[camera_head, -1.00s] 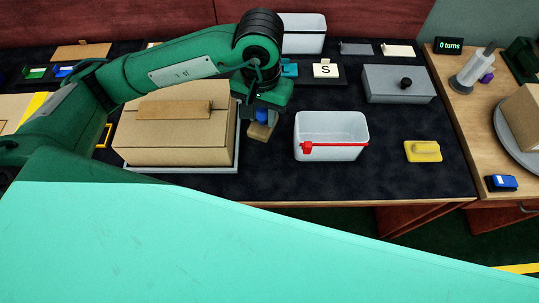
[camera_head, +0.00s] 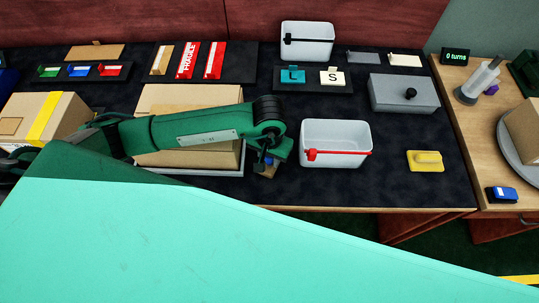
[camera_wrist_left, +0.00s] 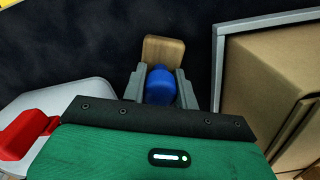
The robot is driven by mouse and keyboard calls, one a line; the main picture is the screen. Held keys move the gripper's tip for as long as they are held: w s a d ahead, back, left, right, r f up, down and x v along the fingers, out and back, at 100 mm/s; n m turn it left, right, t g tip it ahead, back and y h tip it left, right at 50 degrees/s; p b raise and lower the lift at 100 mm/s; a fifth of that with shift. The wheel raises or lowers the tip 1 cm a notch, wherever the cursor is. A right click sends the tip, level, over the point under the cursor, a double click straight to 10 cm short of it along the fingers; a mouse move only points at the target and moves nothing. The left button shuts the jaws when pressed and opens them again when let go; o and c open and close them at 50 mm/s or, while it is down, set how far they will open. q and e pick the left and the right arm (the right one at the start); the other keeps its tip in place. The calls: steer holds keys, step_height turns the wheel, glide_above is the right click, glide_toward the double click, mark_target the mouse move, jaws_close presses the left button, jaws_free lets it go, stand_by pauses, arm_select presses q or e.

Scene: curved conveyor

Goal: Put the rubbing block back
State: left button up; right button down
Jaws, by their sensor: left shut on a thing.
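The rubbing block (camera_wrist_left: 163,52), a wooden block with a blue knob (camera_wrist_left: 160,86), is between the fingers of my left gripper (camera_wrist_left: 160,88) in the left wrist view. The gripper is shut on the blue knob, and the wooden part sticks out beyond the fingertips. In the head view my left gripper (camera_head: 268,160) is in the gap between the large cardboard box and the white bin with the red strip, near the table's front edge. The arm hides most of the block there. I cannot tell whether the block touches the table. My right gripper is not in view.
The cardboard box (camera_head: 190,96) stands on a grey tray (camera_head: 215,172) left of the gripper. The white bin (camera_head: 335,133) is close on the right.

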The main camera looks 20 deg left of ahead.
arm_select(q)
steer(key=shift+f, duration=0.15)
steer(key=shift+f+b, duration=0.15)
steer(key=shift+b, duration=0.15)
steer(key=o, duration=1)
steer(key=shift+r, duration=0.2)
step_height(320, 180, up, 4)
steer(key=shift+w+f, duration=0.1)
steer(key=shift+f, duration=0.15)
step_height(320, 180, up, 7)
steer(key=shift+r+b, duration=0.15)
steer(key=shift+b, duration=0.75)
steer(key=shift+r, duration=0.6)
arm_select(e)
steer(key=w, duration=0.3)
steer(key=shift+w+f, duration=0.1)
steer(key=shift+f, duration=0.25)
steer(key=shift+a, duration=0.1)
